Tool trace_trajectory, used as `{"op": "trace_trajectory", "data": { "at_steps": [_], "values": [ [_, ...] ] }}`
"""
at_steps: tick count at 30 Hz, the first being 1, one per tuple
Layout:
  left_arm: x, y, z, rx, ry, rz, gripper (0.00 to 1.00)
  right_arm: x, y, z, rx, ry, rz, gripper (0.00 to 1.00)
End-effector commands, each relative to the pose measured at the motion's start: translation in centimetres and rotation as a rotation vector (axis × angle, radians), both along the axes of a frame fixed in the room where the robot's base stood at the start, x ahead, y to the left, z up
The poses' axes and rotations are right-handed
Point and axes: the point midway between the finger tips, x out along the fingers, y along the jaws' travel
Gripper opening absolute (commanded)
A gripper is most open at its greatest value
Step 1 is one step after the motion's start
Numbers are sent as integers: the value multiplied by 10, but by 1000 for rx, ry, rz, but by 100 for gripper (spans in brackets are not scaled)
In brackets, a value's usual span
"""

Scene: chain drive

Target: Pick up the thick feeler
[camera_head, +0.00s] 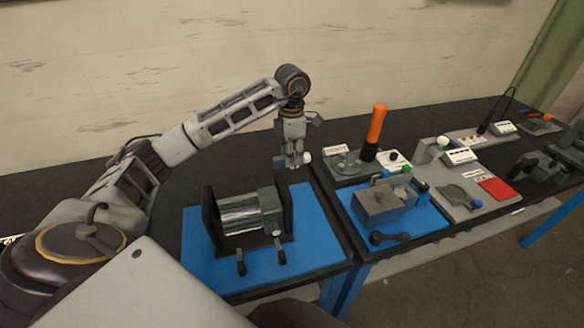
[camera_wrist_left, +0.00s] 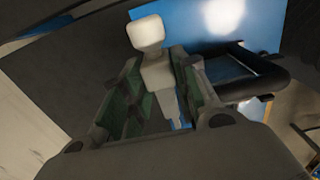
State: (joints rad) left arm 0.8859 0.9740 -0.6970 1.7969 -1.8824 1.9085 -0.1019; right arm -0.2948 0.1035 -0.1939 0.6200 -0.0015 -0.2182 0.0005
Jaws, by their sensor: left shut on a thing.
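My left gripper (camera_head: 294,158) is shut on a pale piece with a white knob (camera_head: 306,158), which I take to be the thick feeler. The gripper points down, just behind the right end of the chain drive fixture (camera_head: 240,212). In the left wrist view the fingers (camera_wrist_left: 156,88) close on the feeler's pale stem, and its blocky white head (camera_wrist_left: 145,32) sticks out beyond them. The feeler's other end is partly hidden between the fingers. Whether it touches anything below cannot be told. My right gripper does not show.
The fixture stands on a blue mat (camera_head: 205,268), with two small dark handles (camera_head: 241,262) at its front. To the right are an orange-handled tool (camera_head: 376,125), a grey block (camera_head: 384,203) on another blue mat, and a red pad (camera_head: 496,188). The black table top (camera_head: 215,178) behind the fixture is clear.

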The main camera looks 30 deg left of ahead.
Motion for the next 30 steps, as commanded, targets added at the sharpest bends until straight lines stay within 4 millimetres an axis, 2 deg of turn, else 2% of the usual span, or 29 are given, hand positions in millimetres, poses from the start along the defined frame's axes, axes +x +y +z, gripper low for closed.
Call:
{"op": "trace_trajectory", "data": {
  "at_steps": [6, 12, 30],
  "values": [
    [1, 0, 29, -1, -3, 0, 0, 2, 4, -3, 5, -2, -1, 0],
    [1, -1, 43, -2, -2, 0, 0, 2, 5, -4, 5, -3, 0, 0],
    [0, 0, 48, -1, -2, 0, 0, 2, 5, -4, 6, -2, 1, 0]
  ]
}}
